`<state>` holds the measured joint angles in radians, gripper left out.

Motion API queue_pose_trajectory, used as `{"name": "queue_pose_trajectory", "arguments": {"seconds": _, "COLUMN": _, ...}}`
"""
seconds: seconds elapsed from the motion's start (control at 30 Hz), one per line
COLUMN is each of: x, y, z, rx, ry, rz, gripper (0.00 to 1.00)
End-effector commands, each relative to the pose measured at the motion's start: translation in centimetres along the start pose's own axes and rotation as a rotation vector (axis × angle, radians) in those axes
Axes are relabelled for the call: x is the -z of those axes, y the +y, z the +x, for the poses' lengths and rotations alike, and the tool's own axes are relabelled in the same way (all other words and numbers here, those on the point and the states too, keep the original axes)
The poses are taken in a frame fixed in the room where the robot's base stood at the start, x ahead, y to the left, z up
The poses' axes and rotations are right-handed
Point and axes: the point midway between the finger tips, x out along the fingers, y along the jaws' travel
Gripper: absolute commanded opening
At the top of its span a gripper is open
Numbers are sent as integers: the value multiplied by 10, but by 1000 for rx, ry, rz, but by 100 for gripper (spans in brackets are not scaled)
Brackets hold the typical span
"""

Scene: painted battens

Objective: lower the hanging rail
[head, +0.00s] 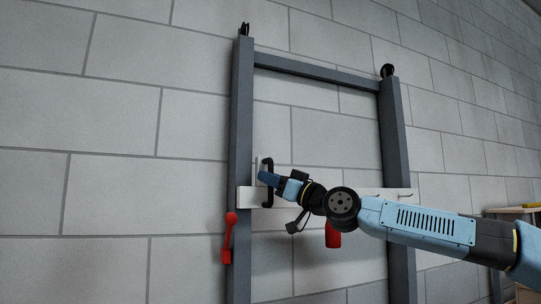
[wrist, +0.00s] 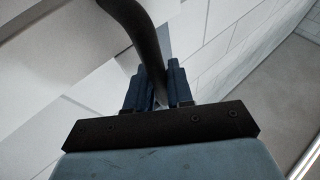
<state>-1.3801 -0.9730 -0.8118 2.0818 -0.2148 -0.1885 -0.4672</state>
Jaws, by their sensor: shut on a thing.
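The hanging rail is a white horizontal board (head: 244,197) across a dark grey upright frame (head: 242,110) against the wall. A black bar handle (head: 267,166) stands upright on the rail's left part. My gripper (head: 268,178) is at this handle. In the wrist view the blue fingers (wrist: 158,88) are closed around the dark curved handle (wrist: 143,35). My arm hides the middle of the rail.
A red lever (head: 229,238) is on the left post, just below the rail's left end. A red cylindrical object (head: 333,236) shows below my wrist, partly hidden. Black pulleys (head: 388,71) top the posts. A wooden shelf or table (head: 515,211) stands at the right edge.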

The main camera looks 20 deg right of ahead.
Motion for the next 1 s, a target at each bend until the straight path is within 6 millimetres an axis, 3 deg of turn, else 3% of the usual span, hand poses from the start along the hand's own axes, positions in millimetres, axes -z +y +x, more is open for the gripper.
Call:
{"name": "queue_pose_trajectory", "arguments": {"seconds": 0.2, "x": -18, "y": 1, "z": -8, "rx": -2, "ry": 0, "rz": 2, "gripper": 0}}
{"name": "queue_pose_trajectory", "arguments": {"seconds": 0.6, "x": -21, "y": 1, "z": -9, "rx": -2, "ry": 1, "rz": 0, "gripper": 0}}
{"name": "queue_pose_trajectory", "arguments": {"seconds": 0.63, "x": -21, "y": 1, "z": -9, "rx": -2, "ry": 1, "rz": 0, "gripper": 22}}
{"name": "queue_pose_trajectory", "arguments": {"seconds": 0.67, "x": -21, "y": 1, "z": -9, "rx": -2, "ry": 1, "rz": 0, "gripper": 25}}
{"name": "queue_pose_trajectory", "arguments": {"seconds": 1.0, "x": -20, "y": 1, "z": -12, "rx": -1, "ry": 1, "rz": 0, "gripper": 27}}
